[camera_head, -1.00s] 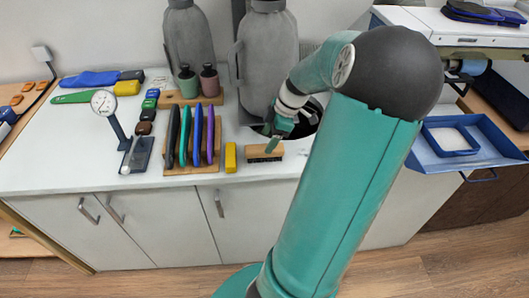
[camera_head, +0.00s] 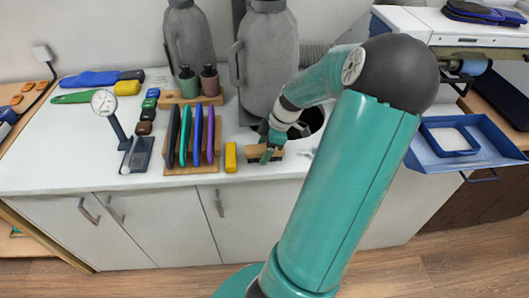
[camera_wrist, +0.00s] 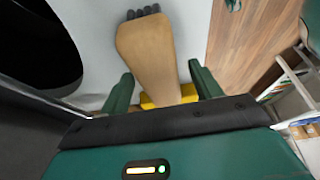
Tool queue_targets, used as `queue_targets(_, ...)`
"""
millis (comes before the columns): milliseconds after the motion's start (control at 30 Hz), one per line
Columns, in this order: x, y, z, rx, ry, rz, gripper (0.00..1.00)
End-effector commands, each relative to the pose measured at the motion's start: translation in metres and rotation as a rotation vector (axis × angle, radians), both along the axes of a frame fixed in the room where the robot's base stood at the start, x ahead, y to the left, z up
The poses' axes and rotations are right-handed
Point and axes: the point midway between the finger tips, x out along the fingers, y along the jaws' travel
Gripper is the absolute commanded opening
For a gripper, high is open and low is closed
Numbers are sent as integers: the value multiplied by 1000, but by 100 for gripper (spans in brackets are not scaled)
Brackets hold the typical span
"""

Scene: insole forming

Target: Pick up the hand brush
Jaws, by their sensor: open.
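The hand brush (camera_head: 252,153) has a pale wooden body and dark bristles. It lies near the front edge of the white counter, right of a yellow block. My gripper (camera_head: 268,154) is over it and hides its middle in the head view. In the wrist view the wooden body of the brush (camera_wrist: 152,50) runs lengthwise between the two green fingers of my open gripper (camera_wrist: 161,76), with dark bristles showing at its far end. A gap shows beside the fingers; whether either touches the wood I cannot tell.
The yellow block (camera_head: 231,157) stands close to the brush's left end. A wooden rack (camera_head: 175,171) with several coloured insoles is further left. Grey canisters (camera_head: 268,65) stand behind. A round dark opening (camera_head: 313,120) lies behind and right of the brush.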

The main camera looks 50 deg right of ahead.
Motion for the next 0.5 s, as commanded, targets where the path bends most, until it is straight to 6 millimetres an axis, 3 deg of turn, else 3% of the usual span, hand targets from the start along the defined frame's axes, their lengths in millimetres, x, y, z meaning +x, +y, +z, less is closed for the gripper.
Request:
queue_targets(367, 0, 0, -2, 0, 0, 0, 64)
queue_targets(500, 0, 0, -2, 0, 0, 0, 40)
